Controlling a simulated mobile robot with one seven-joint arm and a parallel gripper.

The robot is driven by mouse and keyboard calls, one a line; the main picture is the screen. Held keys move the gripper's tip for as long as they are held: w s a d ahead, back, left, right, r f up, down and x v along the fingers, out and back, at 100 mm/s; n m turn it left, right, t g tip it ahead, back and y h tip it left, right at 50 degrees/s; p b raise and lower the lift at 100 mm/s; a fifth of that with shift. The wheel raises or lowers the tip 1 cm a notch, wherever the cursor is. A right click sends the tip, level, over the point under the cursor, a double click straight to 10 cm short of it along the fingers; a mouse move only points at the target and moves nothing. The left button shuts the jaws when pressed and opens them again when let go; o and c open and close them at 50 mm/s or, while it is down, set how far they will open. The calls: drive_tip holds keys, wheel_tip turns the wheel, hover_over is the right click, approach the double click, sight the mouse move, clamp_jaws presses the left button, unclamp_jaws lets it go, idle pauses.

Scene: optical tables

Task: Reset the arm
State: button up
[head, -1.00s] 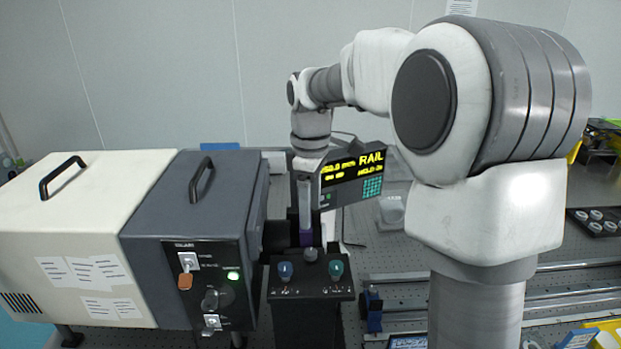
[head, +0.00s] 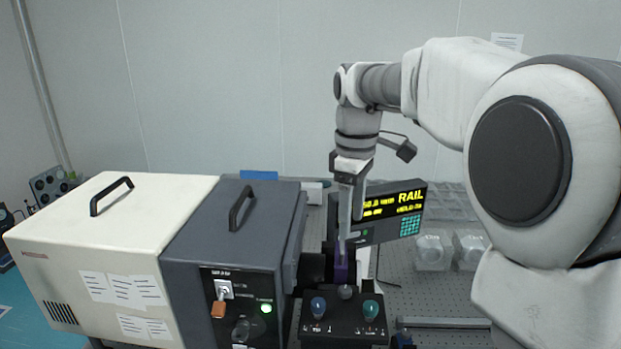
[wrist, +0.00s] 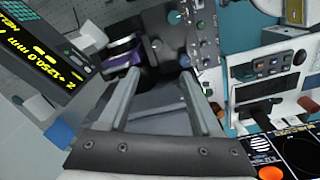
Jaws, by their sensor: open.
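My gripper (head: 346,240) points down above the black control box (head: 330,318), with its jaws open. In the wrist view its two fingers (wrist: 160,75) stand apart with nothing held between them. My arm comes in from the right and bends down to the gripper. Just below the fingertips in the head view is a purple part (head: 341,265) behind the control box; it also shows beyond the fingers in the wrist view (wrist: 124,52). The gap between fingertips and purple part is hard to judge.
A lit display (head: 392,212) reading RAIL stands close behind the gripper. A dark grey unit (head: 215,215) and a cream housing (head: 90,225) stand to the left. Clear blocks (head: 432,250) sit on the perforated table to the right. The space above the housings is free.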

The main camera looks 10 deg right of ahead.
drive_tip(key=s+f+m+t, duration=0.2)
drive_tip(key=s+m, duration=0.3)
drive_tip(key=s, duration=0.6)
drive_tip(key=s+f+m+t, duration=0.2)
drive_tip(key=s+m, duration=0.4)
drive_tip(key=s, duration=0.5)
drive_tip(key=shift+d+f+t, duration=0.25)
drive_tip(key=shift+d+t, duration=0.15)
drive_tip(key=shift+t, duration=0.2)
drive_tip(key=shift+s+a, duration=0.1)
